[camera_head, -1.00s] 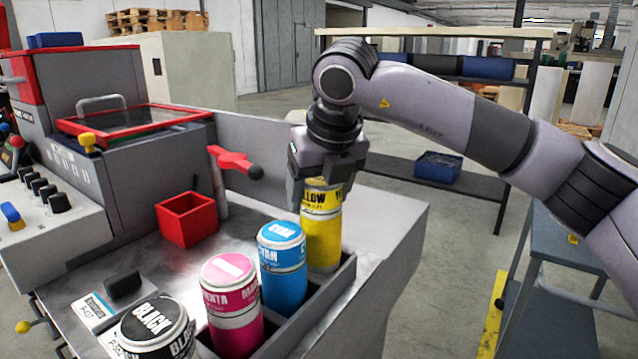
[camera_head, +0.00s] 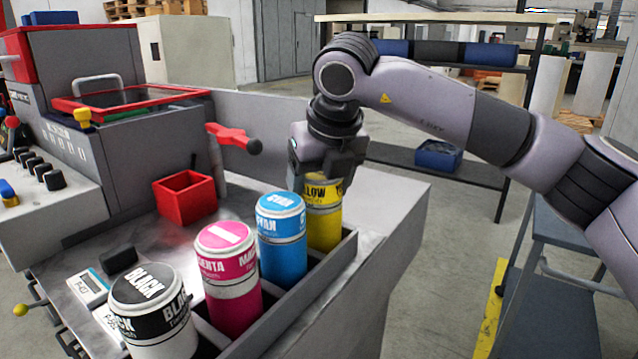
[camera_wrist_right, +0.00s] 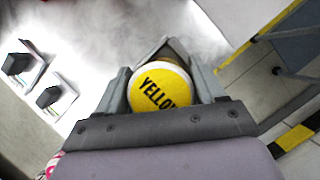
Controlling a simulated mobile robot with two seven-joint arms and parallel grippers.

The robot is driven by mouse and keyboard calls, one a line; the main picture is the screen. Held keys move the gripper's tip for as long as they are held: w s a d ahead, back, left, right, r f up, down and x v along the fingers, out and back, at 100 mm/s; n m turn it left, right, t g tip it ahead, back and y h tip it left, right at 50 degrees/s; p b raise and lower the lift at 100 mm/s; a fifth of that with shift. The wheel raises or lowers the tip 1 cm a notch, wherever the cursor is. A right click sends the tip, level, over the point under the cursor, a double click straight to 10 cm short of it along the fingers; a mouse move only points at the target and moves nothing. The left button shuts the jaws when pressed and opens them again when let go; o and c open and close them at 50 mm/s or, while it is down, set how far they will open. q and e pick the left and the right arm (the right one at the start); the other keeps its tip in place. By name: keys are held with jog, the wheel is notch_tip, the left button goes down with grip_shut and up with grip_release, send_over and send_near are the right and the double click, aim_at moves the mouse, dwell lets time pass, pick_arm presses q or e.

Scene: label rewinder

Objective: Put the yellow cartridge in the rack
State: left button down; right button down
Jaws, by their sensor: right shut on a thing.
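The yellow cartridge (camera_head: 323,224) stands upright at the far end of the grey rack (camera_head: 318,277), in line with the other cartridges. Its lower end is hidden behind the rack wall. My right gripper (camera_head: 325,183) is shut on its top from above. In the right wrist view the yellow lid (camera_wrist_right: 160,90) sits between the two fingers (camera_wrist_right: 165,98). The cyan cartridge (camera_head: 282,245), magenta cartridge (camera_head: 230,285) and black cartridge (camera_head: 155,315) stand in a row nearer me. My left gripper is not in view.
A red box (camera_head: 186,197) sits on the metal bench left of the rack. A red-handled lever (camera_head: 232,138) rises behind it. Small dark blocks (camera_head: 118,259) lie on the bench. The floor to the right is open beside a blue cart (camera_head: 555,280).

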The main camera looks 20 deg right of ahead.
jog(key=shift+f, duration=0.15)
jog(key=shift+c, duration=0.2)
grip_release()
